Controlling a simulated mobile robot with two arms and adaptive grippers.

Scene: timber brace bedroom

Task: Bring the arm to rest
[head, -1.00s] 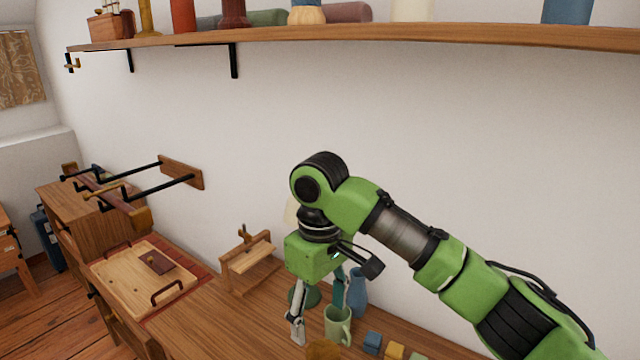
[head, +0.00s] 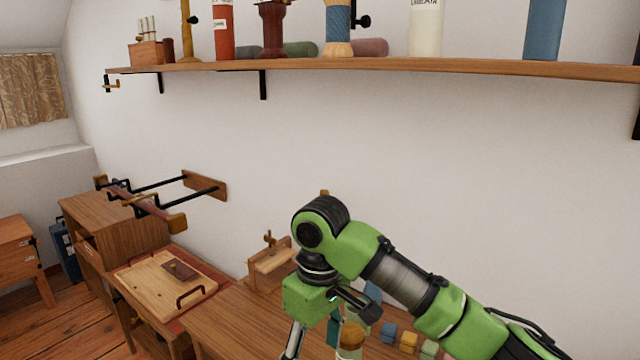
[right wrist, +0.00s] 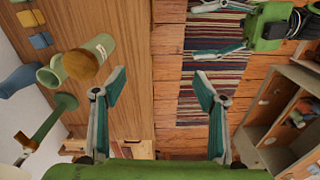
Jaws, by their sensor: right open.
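My right arm, green with dark joints, reaches in from the lower right of the head view. Its gripper (head: 313,342) points down over the workbench (head: 235,322), its fingertips partly cut off by the lower edge. In the right wrist view the right gripper (right wrist: 160,87) has its two teal-tipped fingers wide apart, with nothing between them. A cork-topped jar (right wrist: 98,50) stands to the left of its fingers, apart from them. My left gripper (right wrist: 197,32) shows at the upper right of that view, over a striped rug, fingers apart and empty. It is not in the head view.
Near the right gripper are a green mug (right wrist: 50,75), a blue vase (right wrist: 20,80) and small coloured blocks (head: 408,341). A wooden tray (head: 150,300) lies to the left. A loaded shelf (head: 450,68) runs along the wall above. Bench space left of the gripper is clear.

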